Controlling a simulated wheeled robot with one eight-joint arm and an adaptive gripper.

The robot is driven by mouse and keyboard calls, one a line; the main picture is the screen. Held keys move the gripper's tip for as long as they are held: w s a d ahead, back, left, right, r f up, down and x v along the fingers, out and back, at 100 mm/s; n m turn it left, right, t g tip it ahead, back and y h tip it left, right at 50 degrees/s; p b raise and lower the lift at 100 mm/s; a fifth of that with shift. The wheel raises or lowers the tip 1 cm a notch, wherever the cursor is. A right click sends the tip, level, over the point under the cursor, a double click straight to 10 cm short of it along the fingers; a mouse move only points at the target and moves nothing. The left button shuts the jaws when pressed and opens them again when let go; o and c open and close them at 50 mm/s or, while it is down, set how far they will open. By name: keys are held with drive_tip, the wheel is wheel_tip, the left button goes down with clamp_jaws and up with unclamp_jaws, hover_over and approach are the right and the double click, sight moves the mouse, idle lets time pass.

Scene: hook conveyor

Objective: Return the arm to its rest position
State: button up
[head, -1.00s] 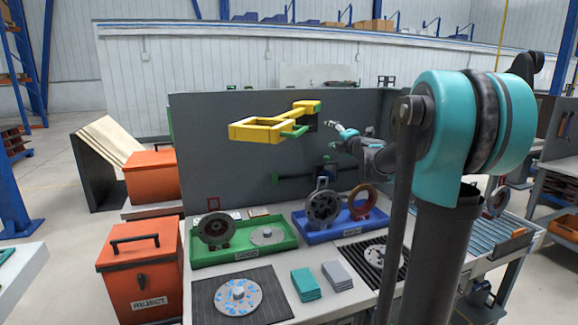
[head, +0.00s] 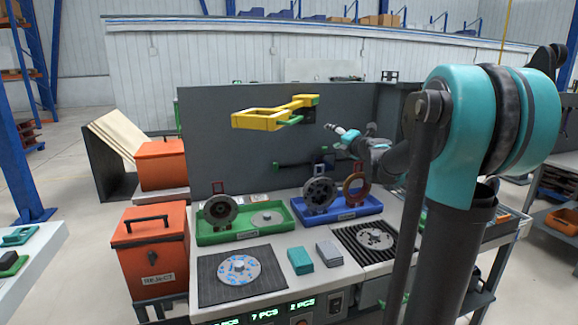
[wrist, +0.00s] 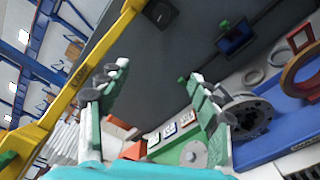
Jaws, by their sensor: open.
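My gripper (head: 340,136) is raised in front of the dark grey back panel, right of the yellow hook frame (head: 262,121) and above the blue tray (head: 377,206). Its fingers stand apart with nothing between them, as the wrist view (wrist: 158,95) shows. The yellow frame (wrist: 72,85) runs along the left of the wrist view, and I cannot tell how far it is from the fingers. My arm's teal joint (head: 452,140) stands at the right of the head view.
The green tray (head: 222,239) and blue tray hold wheel-like parts on the bench. A dark mat (head: 212,289) bears a blue-spotted disc (head: 239,270). Orange reject bins (head: 152,262) stand at left. A ribbed pad (head: 352,234) lies at right. Air above the bench is mostly free.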

drive_tip(key=s+a+f+n+g, duration=0.3)
drive_tip(key=s+f+n+g, duration=0.1)
drive_tip(key=s+f+n, duration=0.75)
drive_tip(key=s+a+f+n+g, duration=0.3)
drive_tip(key=s+f+n, duration=0.6)
drive_tip(key=n, duration=0.5)
drive_tip(key=s+d+f+n+g+h, duration=0.2)
drive_tip(key=s+d+f+n+h, duration=0.1)
drive_tip(key=s+f+n, duration=0.5)
drive_tip(key=s+d+f+n+g+h, duration=0.3)
drive_tip(key=s+d+f+n, duration=0.2)
drive_tip(key=s+n, duration=0.5)
drive_tip(key=s+f, duration=0.2)
drive_tip(key=s, duration=0.1)
drive_tip(key=shift+d+f, duration=0.3)
drive_tip(key=shift+f, duration=0.05)
